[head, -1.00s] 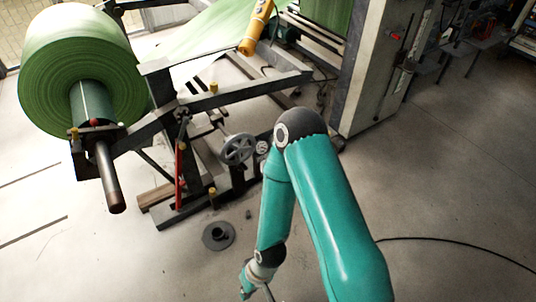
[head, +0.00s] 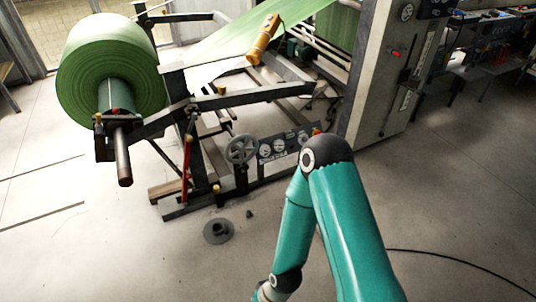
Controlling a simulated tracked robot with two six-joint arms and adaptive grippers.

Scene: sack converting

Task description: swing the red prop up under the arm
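The red prop (head: 187,160) is a thin red bar hanging nearly upright beside the dark post of the unwind stand, below the arm. The arm (head: 160,124) is a dark beam that carries the shaft (head: 122,160) of the large green roll (head: 108,75) at its left end. One of my teal arms rises from the bottom of the head view, right of the stand, and bends down again. Its gripper lies below the picture edge. My other arm does not show.
A grey handwheel (head: 240,149) and a gauge panel (head: 284,146) stand low on the frame. A round flanged piece (head: 218,231) lies on the floor in front. A black cable (head: 450,285) crosses the floor at right. A tall grey cabinet (head: 385,75) stands behind.

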